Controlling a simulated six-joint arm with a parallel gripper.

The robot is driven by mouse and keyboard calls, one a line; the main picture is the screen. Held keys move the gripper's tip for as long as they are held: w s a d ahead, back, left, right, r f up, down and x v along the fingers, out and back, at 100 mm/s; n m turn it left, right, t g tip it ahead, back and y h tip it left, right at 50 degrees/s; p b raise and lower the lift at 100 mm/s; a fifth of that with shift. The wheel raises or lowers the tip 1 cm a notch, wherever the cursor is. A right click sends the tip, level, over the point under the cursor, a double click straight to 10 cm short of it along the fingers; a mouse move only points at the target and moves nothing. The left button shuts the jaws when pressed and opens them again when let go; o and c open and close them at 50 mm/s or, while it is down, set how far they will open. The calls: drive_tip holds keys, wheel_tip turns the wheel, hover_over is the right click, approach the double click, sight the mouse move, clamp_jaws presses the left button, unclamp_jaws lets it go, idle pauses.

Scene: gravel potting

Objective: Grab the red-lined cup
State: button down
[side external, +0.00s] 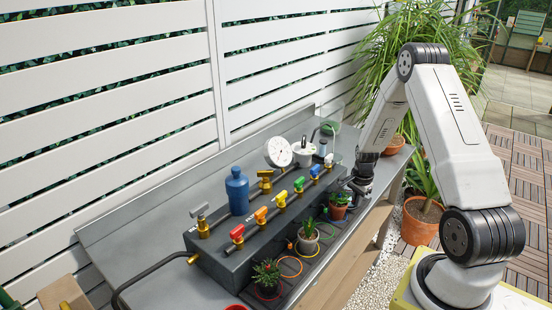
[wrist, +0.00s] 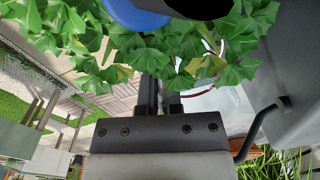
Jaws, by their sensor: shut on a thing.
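My gripper (side external: 360,187) is low at the right end of the bench in the side view, small and partly hidden by my own wrist. In the wrist view my gripper (wrist: 161,98) has its two dark fingers close together. A pale translucent cup (wrist: 205,101) with a thin red line lies right at the fingers, on their right side. The fingers appear shut on its wall, though the grip is partly hidden by the gripper body and leaves. The cup cannot be made out clearly in the side view.
Green leaves (wrist: 75,45) crowd the fingers in the wrist view. On the bench stand a dark block with coloured valves (side external: 262,212), a blue bottle (side external: 237,192), a round gauge (side external: 278,152) and several small potted plants, including one in terracotta (side external: 338,212). A slatted fence rises behind.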

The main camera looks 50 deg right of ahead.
drive_tip(key=shift+r, duration=0.1)
drive_tip(key=shift+r, duration=0.65)
drive_tip(key=s+a+r, duration=0.8)
drive_tip(key=s+r, duration=0.3)
drive_tip(key=shift+s+a+r, duration=0.15)
drive_tip(key=shift+r, duration=0.05)
drive_tip(key=shift+r, duration=0.1)
idle(0.5)
